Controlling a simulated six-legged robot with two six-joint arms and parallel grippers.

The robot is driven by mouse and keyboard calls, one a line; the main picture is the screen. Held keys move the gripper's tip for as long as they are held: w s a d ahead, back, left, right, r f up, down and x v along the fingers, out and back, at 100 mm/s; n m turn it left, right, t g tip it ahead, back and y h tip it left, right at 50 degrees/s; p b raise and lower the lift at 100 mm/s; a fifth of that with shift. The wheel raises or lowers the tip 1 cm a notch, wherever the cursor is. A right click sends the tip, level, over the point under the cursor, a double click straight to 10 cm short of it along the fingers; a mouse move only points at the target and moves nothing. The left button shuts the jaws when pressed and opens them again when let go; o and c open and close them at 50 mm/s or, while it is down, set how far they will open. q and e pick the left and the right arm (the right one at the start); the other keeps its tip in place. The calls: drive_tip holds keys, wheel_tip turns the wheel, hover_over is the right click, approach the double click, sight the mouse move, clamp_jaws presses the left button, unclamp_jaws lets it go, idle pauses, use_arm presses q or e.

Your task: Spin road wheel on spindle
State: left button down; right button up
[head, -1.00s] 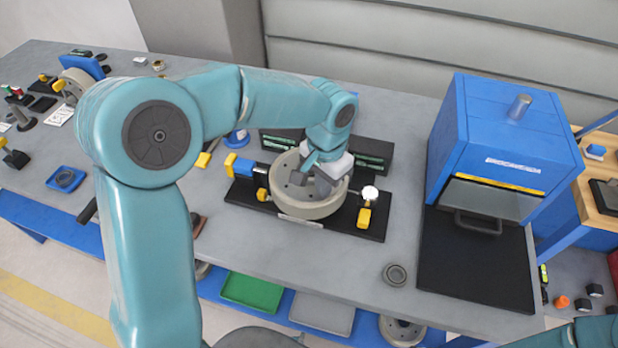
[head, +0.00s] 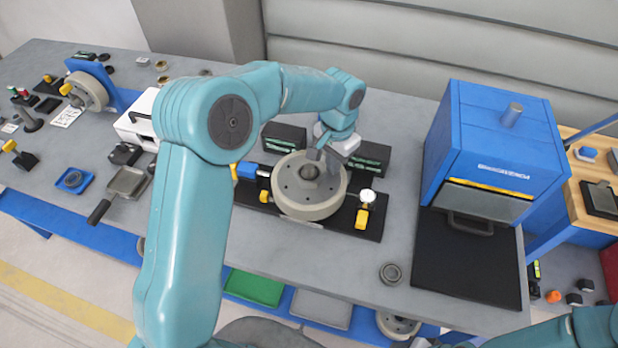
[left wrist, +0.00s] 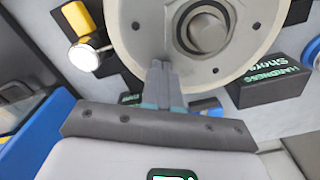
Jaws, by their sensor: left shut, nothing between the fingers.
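The road wheel (head: 295,203) is a round grey disc with small holes and a hub in the middle. It lies flat on the spindle fixture, over a black base plate (head: 372,222). My left gripper (head: 324,152) is shut and empty at the wheel's far right side. In the left wrist view the shut fingers (left wrist: 161,75) reach the wheel's face (left wrist: 140,42) near its rim; whether they touch it I cannot tell. The spindle is mostly hidden within the hub (left wrist: 206,32). My right gripper is not in view.
A dial gauge (head: 368,196) with a yellow block stands right of the wheel. Dark labelled boxes (head: 284,138) stand behind it. A blue oven-like box (head: 497,150) is to the right. A grey ring (head: 391,274) lies on the clear front bench (head: 345,275).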

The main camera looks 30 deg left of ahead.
use_arm(q)
drive_tip(key=shift+w+a, duration=0.15)
drive_tip(key=shift+w, duration=0.1)
drive_tip(key=shift+s+r, duration=0.15)
drive_tip(key=shift+s, duration=0.05)
drive_tip(key=shift+w+r+p, duration=0.15)
drive_tip(key=shift+r+p, duration=0.3)
drive_tip(key=shift+r, duration=0.05)
wheel_tip(320, 180, up, 4)
drive_tip(key=p, duration=0.2)
drive_tip(key=shift+p, duration=0.4)
drive_tip(key=shift+r+p, duration=0.4)
drive_tip(key=shift+r, duration=0.1)
drive_tip(key=shift+f, duration=0.1)
